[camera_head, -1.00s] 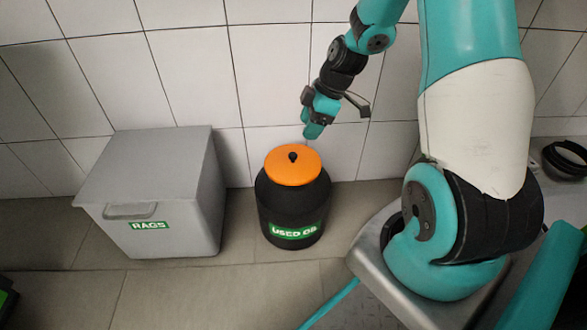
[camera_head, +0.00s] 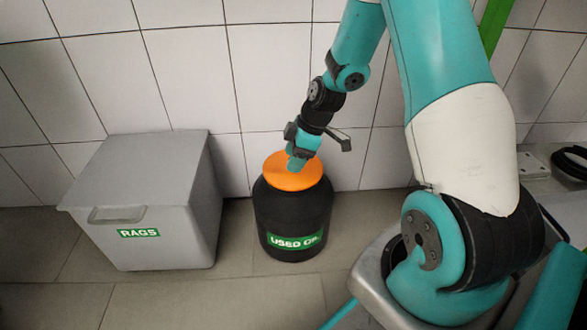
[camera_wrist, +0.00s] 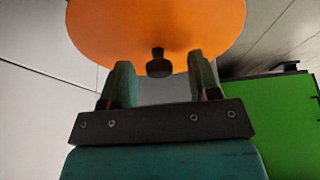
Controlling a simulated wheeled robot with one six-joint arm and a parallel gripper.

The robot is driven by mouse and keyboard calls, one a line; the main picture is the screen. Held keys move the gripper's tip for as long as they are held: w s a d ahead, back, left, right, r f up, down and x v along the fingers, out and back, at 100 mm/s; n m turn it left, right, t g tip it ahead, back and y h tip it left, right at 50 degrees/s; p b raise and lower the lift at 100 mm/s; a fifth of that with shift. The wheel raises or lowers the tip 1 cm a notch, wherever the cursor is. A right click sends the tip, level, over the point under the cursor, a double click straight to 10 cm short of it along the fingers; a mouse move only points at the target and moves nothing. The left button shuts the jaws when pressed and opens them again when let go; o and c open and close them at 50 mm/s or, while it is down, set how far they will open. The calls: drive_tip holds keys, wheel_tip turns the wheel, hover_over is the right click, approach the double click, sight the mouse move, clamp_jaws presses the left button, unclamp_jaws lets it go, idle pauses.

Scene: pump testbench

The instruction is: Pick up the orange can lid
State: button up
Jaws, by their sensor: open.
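The orange can lid (camera_head: 290,178) is a round disc on top of the black can (camera_head: 292,218) labelled as used oil. In the wrist view the lid (camera_wrist: 155,28) fills the upper middle, with its small black knob (camera_wrist: 159,64) pointing toward my gripper. My gripper (camera_head: 295,164) is over the lid in the head view and hides the knob there. In the wrist view its two fingers (camera_wrist: 160,78) are open, one on each side of the knob. I cannot tell whether the fingertips touch the lid.
A grey bin labelled RAGS (camera_head: 145,203) stands on the floor left of the can, with a gap between. A white tiled wall (camera_head: 180,70) is close behind. A green object (camera_wrist: 272,118) shows at the right of the wrist view.

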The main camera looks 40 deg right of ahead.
drive_tip(key=c, duration=1)
drive_tip(key=shift+c, duration=0.2)
